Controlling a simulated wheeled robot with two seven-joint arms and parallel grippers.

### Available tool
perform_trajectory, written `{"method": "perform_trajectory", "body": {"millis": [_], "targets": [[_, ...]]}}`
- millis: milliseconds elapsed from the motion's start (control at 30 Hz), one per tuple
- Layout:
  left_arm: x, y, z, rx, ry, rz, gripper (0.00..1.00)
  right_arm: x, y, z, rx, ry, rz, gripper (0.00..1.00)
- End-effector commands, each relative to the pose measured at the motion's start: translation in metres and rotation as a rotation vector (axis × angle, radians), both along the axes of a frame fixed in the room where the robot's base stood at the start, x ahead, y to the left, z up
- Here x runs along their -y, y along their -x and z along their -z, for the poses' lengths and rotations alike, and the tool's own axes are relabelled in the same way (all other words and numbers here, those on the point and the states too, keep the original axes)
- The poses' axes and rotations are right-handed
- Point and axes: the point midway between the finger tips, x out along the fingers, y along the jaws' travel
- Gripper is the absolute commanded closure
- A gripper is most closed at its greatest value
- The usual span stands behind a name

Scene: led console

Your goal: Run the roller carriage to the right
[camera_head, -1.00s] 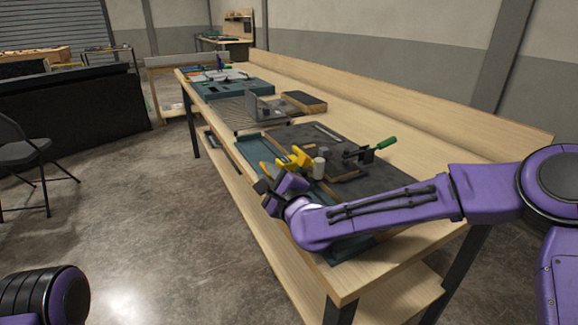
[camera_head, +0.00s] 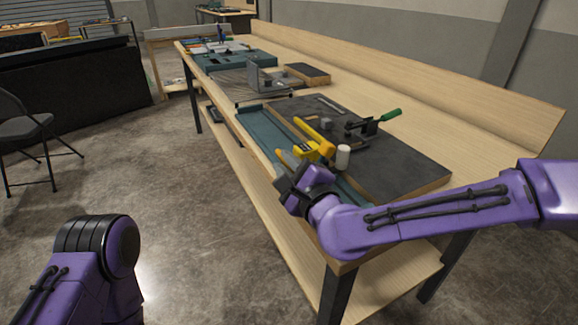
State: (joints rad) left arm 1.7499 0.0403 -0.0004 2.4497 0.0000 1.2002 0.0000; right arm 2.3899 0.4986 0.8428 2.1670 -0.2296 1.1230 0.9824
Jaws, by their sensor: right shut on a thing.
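The roller carriage (camera_head: 316,139) is a yellow piece beside a short white cylinder, which looks like its roller (camera_head: 343,157). It stands at the front edge of a dark board (camera_head: 405,165) on the workbench. My right gripper (camera_head: 299,158) reaches in from the right and is shut on the near yellow part of the carriage. The gripper body hides part of the contact. My left arm shows at the lower left, but its gripper is out of view.
A clamp with a green handle (camera_head: 390,115) sits on the board behind the carriage. A teal tray (camera_head: 262,132) runs along the bench's front edge. A grey angled bracket (camera_head: 255,78) and a dark-topped block (camera_head: 307,73) stand farther along the wooden bench (camera_head: 365,85).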

Motion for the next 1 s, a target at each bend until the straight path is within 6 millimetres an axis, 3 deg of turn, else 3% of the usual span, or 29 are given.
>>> {"method": "perform_trajectory", "body": {"millis": [100, 133, 167, 200, 667, 833, 1000], "targets": [[0.0, 0.0, 0.0, -0.001, 0.001, 0.0, 1.0, 0.004, -0.004, -0.003, 0.005, -0.004, 0.012, 1.0], [0.0, 0.0, 0.0, -0.001, 0.001, 0.0, 1.0, 0.004, -0.004, -0.003, 0.005, -0.005, 0.013, 0.71], [0.0, 0.0, 0.0, -0.001, 0.001, 0.0, 1.0, 0.004, -0.004, -0.003, 0.005, -0.005, 0.013, 0.62], [0.0, 0.0, 0.0, -0.001, 0.001, 0.0, 1.0, 0.004, -0.004, -0.003, 0.005, -0.004, 0.013, 0.6], [0.0, 0.0, 0.0, 0.0, 0.0, 0.0, 1.0, 0.001, -0.002, -0.004, 0.002, -0.002, 0.004, 0.6], [0.0, 0.0, -0.002, 0.0, 0.0, 0.0, 1.0, 0.003, -0.003, -0.038, 0.008, -0.007, 0.01, 0.6], [0.0, 0.0, -0.008, 0.0, 0.0, 0.0, 1.0, 0.002, 0.032, -0.078, 0.01, -0.005, 0.009, 0.6]]}}
